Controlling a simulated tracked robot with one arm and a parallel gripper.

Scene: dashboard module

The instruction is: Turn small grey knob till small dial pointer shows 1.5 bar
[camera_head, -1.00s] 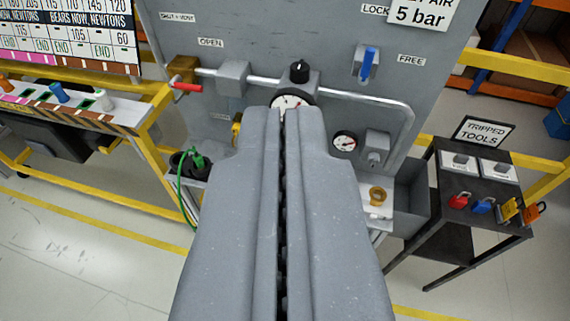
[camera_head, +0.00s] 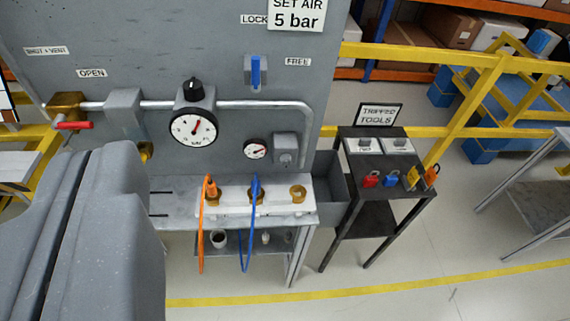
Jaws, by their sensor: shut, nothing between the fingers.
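The small grey knob (camera_head: 286,157) sits on a square grey block on the panel, right of the small dial. The small dial (camera_head: 255,149) is white with a black rim. Its pointer seems to lie toward the right, but the marks are too small to read. My gripper (camera_head: 100,152) is large at the lower left of the view, its fingers shut with nothing between them. It appears well left of the knob and dial, apart from both. Nothing covers the knob or the dial.
A larger dial (camera_head: 193,128) with a black knob (camera_head: 193,89) above it is on the pipe (camera_head: 265,104). A blue lever (camera_head: 255,71) is above. A shelf (camera_head: 172,184) with orange and blue hoses is below. A tool stand (camera_head: 372,147) is at right.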

